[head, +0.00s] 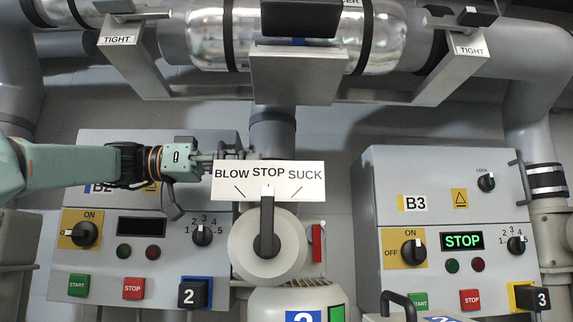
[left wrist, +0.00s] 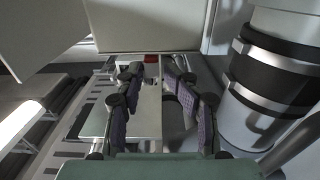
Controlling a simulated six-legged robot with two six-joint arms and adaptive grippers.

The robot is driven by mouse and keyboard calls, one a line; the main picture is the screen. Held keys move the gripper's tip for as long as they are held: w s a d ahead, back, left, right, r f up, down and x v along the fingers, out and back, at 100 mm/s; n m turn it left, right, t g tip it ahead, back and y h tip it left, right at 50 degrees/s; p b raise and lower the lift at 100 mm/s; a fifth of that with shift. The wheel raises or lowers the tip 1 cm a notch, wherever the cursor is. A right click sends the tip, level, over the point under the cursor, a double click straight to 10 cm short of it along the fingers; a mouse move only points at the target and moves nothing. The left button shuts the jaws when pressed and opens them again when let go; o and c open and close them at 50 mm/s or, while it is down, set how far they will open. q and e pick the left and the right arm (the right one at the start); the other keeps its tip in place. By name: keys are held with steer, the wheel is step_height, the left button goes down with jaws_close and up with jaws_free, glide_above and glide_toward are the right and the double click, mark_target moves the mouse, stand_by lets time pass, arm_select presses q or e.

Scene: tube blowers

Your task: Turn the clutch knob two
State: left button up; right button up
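No label that I can read says "clutch". The B2 panel (head: 105,205) has a dark ON knob (head: 85,234) and a dark numbered knob (head: 202,234). A large lever knob (head: 266,232) on a pale round disc sits under a BLOW STOP SUCK sign (head: 268,181), its lever upright toward STOP. My right gripper is not in view.
The B3 panel (head: 385,175) stands at right, with a LOCK knob (head: 486,182) and a lit STOP display (head: 462,241). Metal pipes and a bracket (head: 300,72) cross above. A banded pipe (left wrist: 275,75) stands close right of my left fingers. A red piece (left wrist: 151,58) lies beyond.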

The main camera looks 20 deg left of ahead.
arm_select(q)
steer(key=x, duration=0.2)
steer(key=s+p+x, duration=0.1)
steer(key=x, duration=0.4)
steer(key=shift+s+d+r, duration=0.15)
steer(key=shift+d+r, duration=0.15)
steer(key=shift+d, duration=0.15)
steer(key=shift+w+d+f, duration=0.1)
steer(key=shift+w+d, duration=0.15)
steer(key=shift+d, duration=0.05)
steer(key=shift+w+a+f, duration=0.15)
steer(key=shift+w+a, duration=0.1)
steer(key=shift+a, duration=0.25)
steer(key=shift+s+d, duration=0.25)
steer(key=shift+d, duration=0.2)
steer(key=c, duration=0.4)
steer(key=shift+w+a, duration=0.15)
steer(key=shift+w, duration=0.15)
jaws_close()
steer(key=shift+s, duration=0.1)
